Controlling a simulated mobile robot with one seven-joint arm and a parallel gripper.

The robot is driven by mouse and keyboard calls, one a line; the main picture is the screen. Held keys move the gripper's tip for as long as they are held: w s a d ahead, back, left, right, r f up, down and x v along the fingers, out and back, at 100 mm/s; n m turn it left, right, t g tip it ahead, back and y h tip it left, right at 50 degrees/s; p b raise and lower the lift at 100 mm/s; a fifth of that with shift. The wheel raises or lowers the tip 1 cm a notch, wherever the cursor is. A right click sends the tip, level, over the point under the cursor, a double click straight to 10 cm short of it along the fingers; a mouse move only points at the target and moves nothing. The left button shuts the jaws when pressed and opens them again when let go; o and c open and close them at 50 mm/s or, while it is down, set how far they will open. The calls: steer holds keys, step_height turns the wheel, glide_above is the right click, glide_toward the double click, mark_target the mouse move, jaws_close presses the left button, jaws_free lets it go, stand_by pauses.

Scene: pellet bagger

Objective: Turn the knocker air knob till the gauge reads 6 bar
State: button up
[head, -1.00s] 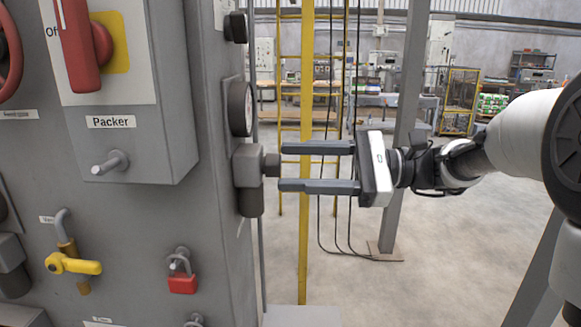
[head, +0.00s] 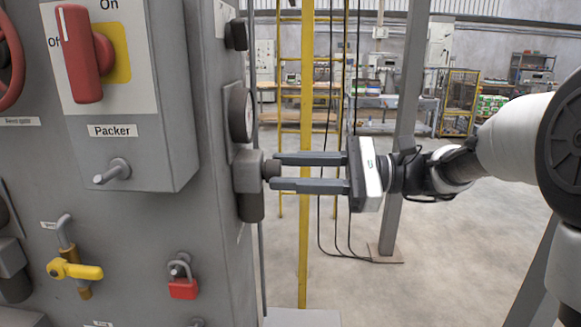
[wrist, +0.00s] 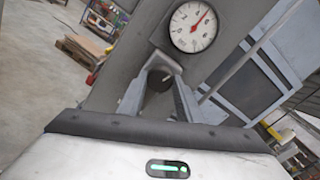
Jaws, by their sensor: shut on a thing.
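The knocker air knob (head: 271,168) is a small dark round knob on the grey regulator body (head: 248,178) on the side of the grey cabinet. My gripper (head: 275,171) reaches it from the right, with its fingers shut on the knob. In the wrist view the knob (wrist: 160,79) shows between the two fingertips. The round white gauge (wrist: 194,26) is above the knob there, its red needle pointing up and to the right; its figures are too small to read surely. In the head view the gauge (head: 241,114) is seen nearly edge-on.
The cabinet front carries a red Packer switch (head: 88,55), a yellow valve handle (head: 75,269) and a red padlock (head: 183,288). A dark fitting (head: 236,34) sticks out above the gauge. A yellow ladder (head: 304,230) and a grey post (head: 398,150) stand behind my gripper.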

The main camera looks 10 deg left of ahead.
steer(key=m+p, duration=0.5)
steer(key=p, duration=0.6)
steer(key=shift+r, duration=0.1)
steer(key=shift+m, duration=0.3)
steer(key=o, duration=1)
steer(key=shift+o, duration=0.2)
steer(key=w+d+b, duration=0.1)
steer(key=d, duration=1.6)
steer(key=shift+d, duration=0.2)
